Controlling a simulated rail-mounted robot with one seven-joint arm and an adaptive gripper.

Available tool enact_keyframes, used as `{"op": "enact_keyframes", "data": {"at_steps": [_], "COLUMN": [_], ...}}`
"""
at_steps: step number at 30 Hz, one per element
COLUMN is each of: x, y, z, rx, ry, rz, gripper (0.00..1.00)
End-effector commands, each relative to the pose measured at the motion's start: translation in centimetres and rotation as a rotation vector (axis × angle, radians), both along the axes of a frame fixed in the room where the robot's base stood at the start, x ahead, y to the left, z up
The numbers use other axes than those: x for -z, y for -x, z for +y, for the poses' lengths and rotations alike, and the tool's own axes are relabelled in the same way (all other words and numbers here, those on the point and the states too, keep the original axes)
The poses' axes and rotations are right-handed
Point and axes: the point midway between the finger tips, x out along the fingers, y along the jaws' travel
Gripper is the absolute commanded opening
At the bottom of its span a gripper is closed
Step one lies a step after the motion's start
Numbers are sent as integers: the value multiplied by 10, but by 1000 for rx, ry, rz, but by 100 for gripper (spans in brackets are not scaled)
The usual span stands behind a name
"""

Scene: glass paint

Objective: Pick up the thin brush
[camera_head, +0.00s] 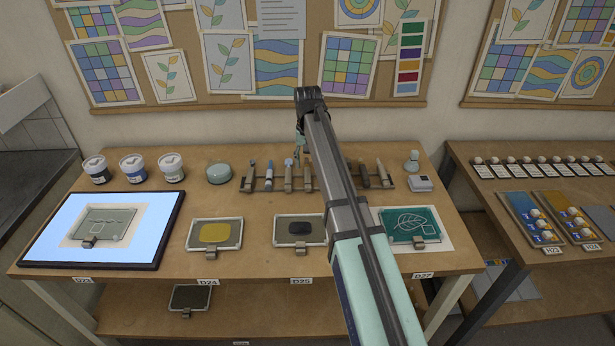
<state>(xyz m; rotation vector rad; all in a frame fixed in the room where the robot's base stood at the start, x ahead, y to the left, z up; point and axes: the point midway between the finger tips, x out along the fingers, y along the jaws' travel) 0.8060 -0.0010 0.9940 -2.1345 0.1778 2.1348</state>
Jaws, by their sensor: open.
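Several brushes and tools lie side by side across a dark rack (278,186) at the back of the wooden table. Their handles differ in thickness and tip colour. From this view I cannot tell which one is the thin brush. My arm crosses the picture from the lower right and hides the middle-right part of the rack. My gripper (299,154) hangs from the arm's far end, over or behind the rack near its middle. It is small in the picture and partly hidden; its jaws are open, and I see nothing held.
Three paint jars (133,168) and a pale round dish (219,173) stand left of the rack. A small bottle (412,161) and a white box (420,184) stand right. A light panel (158,218) and several framed glass plates (215,219) fill the front.

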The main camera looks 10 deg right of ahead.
Motion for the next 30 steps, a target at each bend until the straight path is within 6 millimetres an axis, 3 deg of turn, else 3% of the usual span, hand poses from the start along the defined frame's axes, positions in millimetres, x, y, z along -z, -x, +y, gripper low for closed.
{"op": "enact_keyframes", "data": {"at_steps": [5, 16, 24, 25, 29, 30], "x": [6, 48, 52, 52, 52, 52], "y": [1, 2, 1, 2, 2, 2], "z": [0, 1, 1, 1, 1, 1], "rx": [0, 0, 0, 0, 0, 0], "ry": [0, 0, 0, 0, 0, 0], "rz": [1, 1, 0, 0, 0, 0], "gripper": [52, 52, 52, 45, 0, 0]}}
